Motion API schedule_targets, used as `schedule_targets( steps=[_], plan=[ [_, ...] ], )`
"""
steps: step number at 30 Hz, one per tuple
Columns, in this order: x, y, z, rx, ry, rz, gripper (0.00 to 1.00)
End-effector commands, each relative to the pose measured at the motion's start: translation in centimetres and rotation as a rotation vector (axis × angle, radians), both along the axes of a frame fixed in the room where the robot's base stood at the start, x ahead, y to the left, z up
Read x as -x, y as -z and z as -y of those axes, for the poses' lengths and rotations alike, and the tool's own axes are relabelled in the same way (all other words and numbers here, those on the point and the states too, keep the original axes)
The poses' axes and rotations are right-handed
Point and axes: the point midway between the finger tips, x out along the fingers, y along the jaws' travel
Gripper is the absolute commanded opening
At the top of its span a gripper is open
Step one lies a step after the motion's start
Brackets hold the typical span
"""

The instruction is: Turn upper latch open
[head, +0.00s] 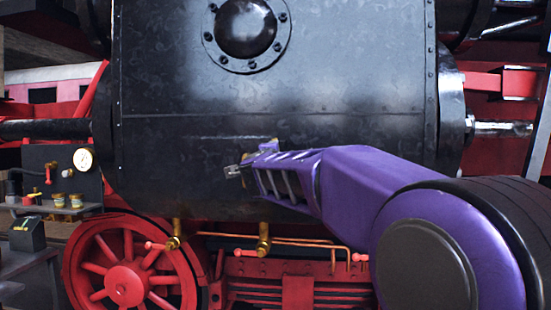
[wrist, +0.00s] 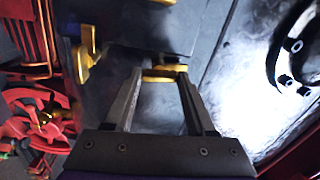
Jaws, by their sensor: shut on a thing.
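My gripper (wrist: 160,76) is shut on a brass latch piece (wrist: 160,70), the upper of two brass fittings on the dark locomotive casing. In the wrist view the piece sits between the two fingertips, at the edge of a dark panel (wrist: 150,28). A second brass latch (wrist: 86,56) shows to the left in that view, apart from the gripper. In the head view my gripper (head: 236,172) is against the lower part of the black casing (head: 200,100).
A round bolted dome (head: 246,28) is on the casing above. Red wheels (head: 125,280), brass valves (head: 264,240) and copper pipes (head: 300,241) lie below the gripper. A gauge (head: 83,159) and a small bench are at the left. The casing's face around the gripper is mostly smooth.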

Motion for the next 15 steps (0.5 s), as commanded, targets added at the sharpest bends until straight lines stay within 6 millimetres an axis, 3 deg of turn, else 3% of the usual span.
schedule_targets(
  steps=[15],
  plan=[
    [0.01, -0.08, -0.02, -0.130, 0.000, 0.006, 0.00]
  ],
)
